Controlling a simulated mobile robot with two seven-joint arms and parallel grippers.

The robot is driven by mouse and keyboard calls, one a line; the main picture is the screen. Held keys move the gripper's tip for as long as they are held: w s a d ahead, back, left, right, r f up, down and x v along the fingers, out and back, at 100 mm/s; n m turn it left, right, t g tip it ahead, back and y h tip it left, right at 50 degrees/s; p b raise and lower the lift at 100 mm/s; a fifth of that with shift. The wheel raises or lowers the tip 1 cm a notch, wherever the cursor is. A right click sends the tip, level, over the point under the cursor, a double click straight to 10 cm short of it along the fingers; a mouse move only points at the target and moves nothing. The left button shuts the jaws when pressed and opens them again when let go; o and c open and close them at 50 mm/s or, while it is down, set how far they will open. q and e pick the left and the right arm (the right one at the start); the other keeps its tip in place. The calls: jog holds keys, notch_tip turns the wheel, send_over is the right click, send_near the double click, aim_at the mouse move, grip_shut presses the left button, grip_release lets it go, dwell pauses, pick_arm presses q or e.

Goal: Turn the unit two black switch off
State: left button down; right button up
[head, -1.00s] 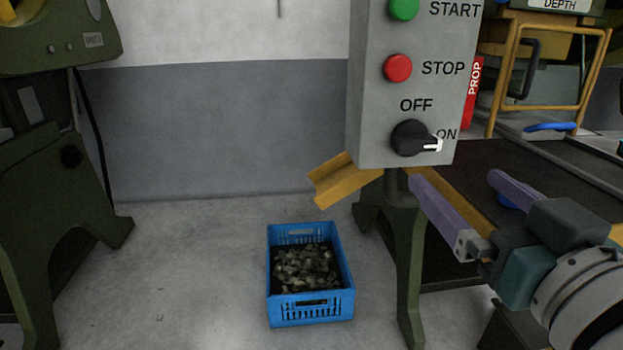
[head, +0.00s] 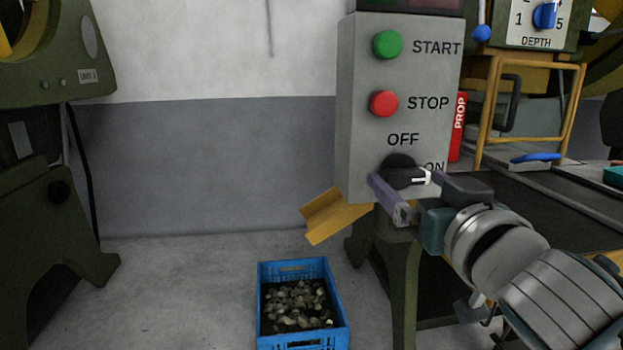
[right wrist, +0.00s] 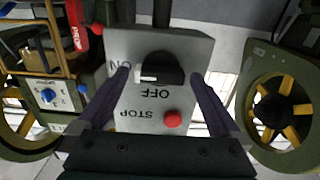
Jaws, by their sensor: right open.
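The black switch (head: 398,170) is a rotary knob low on the front of a grey control box (head: 357,120). Its white pointer is turned right, toward ON; OFF is printed above it. The right wrist view shows the knob (right wrist: 162,68) upside down, its pointer toward ON. No unit number is readable on this box. My right gripper (head: 406,182) is open, its purple fingers either side of the knob in the picture. In the right wrist view its fingertips (right wrist: 160,75) also flank the knob; contact cannot be told. My left gripper is not in view.
The green START button (head: 387,45) and red STOP button (head: 384,103) sit above the knob. A blue crate (head: 343,330) of small pieces stands on the floor below. A green machine (head: 50,85) labelled UNIT 1 is at left. A yellow chute (head: 330,215) sits beside the box.

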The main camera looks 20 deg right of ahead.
jog(key=c, duration=1.2)
jog(key=shift+c, duration=0.2)
jog(key=shift+n, duration=0.3)
jog(key=n+p, duration=0.1)
jog(key=n, duration=0.3)
jog(key=shift+r, duration=0.1)
jog(key=n, duration=0.4)
jog(key=shift+p, duration=0.4)
jog(key=n, duration=0.9)
jog(key=shift+n, duration=0.3)
jog(key=o, duration=1.2)
